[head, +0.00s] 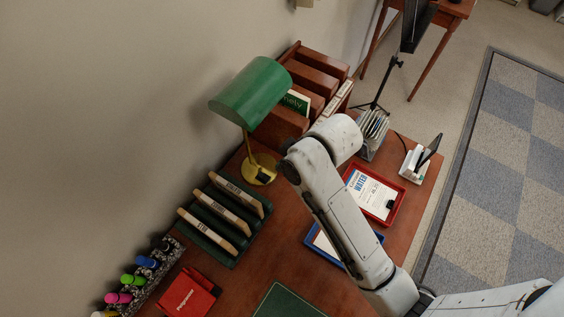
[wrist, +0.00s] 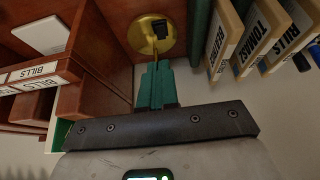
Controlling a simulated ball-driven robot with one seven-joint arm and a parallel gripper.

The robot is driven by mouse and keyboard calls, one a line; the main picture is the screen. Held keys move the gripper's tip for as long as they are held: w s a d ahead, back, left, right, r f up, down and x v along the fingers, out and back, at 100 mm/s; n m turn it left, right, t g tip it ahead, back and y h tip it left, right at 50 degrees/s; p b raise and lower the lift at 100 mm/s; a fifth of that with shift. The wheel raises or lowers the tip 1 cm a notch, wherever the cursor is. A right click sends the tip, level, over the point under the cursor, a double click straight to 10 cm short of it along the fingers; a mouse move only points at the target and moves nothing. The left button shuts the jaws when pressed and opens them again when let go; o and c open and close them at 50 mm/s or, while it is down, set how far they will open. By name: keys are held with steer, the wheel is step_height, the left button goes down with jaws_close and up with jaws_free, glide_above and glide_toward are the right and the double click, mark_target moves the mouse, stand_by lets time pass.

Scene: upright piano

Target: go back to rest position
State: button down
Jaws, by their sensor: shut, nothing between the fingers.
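In the wrist view my gripper (wrist: 157,68) shows as two teal fingers pressed together, with nothing between them. Its fingertips point toward the round brass lamp base (wrist: 142,36), which has a black switch on it. I cannot tell how far apart they are. In the head view my white arm (head: 345,215) reaches from the lower right over the desk and its bent upper part is beside the desk lamp. My gripper is hidden in the head view, behind the arm.
The green lamp shade (head: 251,92) stands close left of my arm. A green rack with labelled folders (head: 219,209), wooden sorter (head: 318,73), red tray (head: 399,208), blue tray (head: 313,243) and card rack (head: 373,130) crowd the desk (head: 240,285). Checkered carpet (head: 515,160) lies open at right.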

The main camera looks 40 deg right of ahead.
steer(key=s+d+f+m+g+h, duration=0.1)
steer(key=s+d+f+m+g, duration=0.1)
steer(key=s, duration=0.7)
steer(key=s+d+f+m+g+b, duration=0.1)
steer(key=s+d+f+m+g, duration=0.1)
steer(key=s, duration=0.6)
step_height(320, 180, down, 2)
steer(key=shift+s+d+h, duration=0.35)
steer(key=shift+d+h, duration=0.05)
steer(key=shift+d, duration=0.05)
